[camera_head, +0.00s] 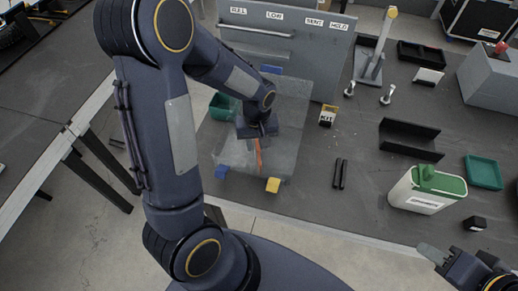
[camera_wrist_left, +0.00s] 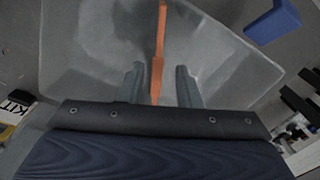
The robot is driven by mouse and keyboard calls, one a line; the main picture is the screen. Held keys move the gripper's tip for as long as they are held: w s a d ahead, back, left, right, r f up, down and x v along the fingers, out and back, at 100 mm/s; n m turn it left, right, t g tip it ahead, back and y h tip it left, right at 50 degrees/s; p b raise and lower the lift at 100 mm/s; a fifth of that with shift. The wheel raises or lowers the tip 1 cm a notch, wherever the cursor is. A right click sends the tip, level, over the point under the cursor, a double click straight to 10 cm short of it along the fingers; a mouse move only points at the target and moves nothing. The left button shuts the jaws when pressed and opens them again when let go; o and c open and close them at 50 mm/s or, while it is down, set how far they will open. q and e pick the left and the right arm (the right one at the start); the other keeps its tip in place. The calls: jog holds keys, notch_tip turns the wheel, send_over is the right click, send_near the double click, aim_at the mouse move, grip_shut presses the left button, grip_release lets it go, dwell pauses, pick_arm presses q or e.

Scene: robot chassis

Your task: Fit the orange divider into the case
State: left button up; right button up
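The case (camera_head: 290,110) is a grey, translucent box with blue and yellow corner pieces, on the table left of centre in the head view. In the left wrist view its pale walls (camera_wrist_left: 85,40) fill the upper part. The orange divider (camera_head: 259,157) is a thin upright strip at the case, below my left gripper (camera_head: 257,136). In the left wrist view the divider (camera_wrist_left: 158,45) runs between the two fingers, with a gap on each side. Whether it is seated is hidden. My right gripper (camera_head: 432,252) is at the lower right, away from the case.
A grey labelled panel (camera_head: 290,45) stands behind the case. To the right are a green-lidded white box (camera_head: 428,188), a black tray (camera_head: 410,138), a green tray (camera_head: 484,172), two black rods (camera_head: 340,174) and a small KIT block (camera_head: 328,116). Some table around them is clear.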

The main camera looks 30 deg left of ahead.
aim_at(258, 147)
pick_arm(q)
notch_tip(258, 147, down, 4)
jog(key=shift+d+f, duration=0.1)
jog(key=shift+d, duration=0.05)
jog(key=shift+c, duration=0.4)
grip_shut()
